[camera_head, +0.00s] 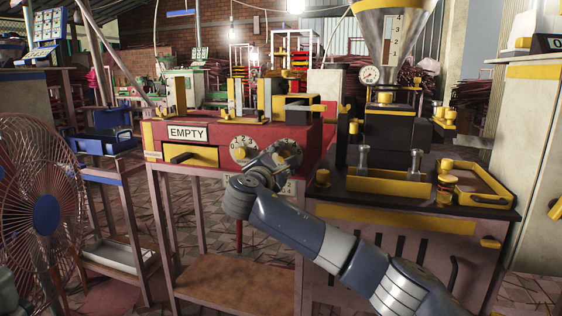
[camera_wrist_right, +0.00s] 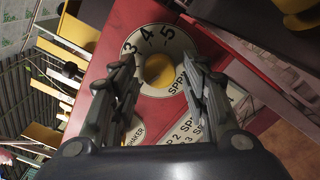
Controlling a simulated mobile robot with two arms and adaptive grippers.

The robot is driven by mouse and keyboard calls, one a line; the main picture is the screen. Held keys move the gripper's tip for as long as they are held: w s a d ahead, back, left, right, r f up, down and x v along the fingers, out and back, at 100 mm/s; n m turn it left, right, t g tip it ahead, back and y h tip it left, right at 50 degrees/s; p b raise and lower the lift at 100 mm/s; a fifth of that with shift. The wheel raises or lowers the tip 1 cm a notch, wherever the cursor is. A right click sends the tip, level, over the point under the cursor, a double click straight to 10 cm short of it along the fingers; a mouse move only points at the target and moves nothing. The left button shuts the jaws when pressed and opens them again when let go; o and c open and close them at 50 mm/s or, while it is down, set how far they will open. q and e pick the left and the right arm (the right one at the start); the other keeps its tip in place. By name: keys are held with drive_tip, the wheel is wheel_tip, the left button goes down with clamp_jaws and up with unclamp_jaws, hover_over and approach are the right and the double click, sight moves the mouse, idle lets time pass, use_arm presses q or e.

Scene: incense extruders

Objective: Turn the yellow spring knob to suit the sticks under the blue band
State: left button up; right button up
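The yellow spring knob (camera_wrist_right: 158,71) sits on a white numbered dial (camera_wrist_right: 150,43) on the red machine; 3, 4 and 5 are readable, with a partly covered "SPR" label. My right gripper (camera_wrist_right: 163,70) is open, its two fingers on either side of the knob with a visible gap to each. In the head view my right gripper (camera_head: 277,160) covers most of this dial on the red machine's front (camera_head: 220,134). The knob's exact setting cannot be read. I cannot make out sticks with a blue band. My left gripper is out of view.
A second dial (camera_head: 243,149) sits just left, beside a yellow drawer (camera_head: 190,156) under an "EMPTY" sign (camera_head: 187,133). A white settings card (camera_wrist_right: 190,130) is partly hidden by the fingers. A hopper machine (camera_head: 385,130) stands right, a fan (camera_head: 42,190) left.

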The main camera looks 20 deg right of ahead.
drive_tip(key=c, duration=0.7)
drive_tip(key=shift+o, duration=0.2)
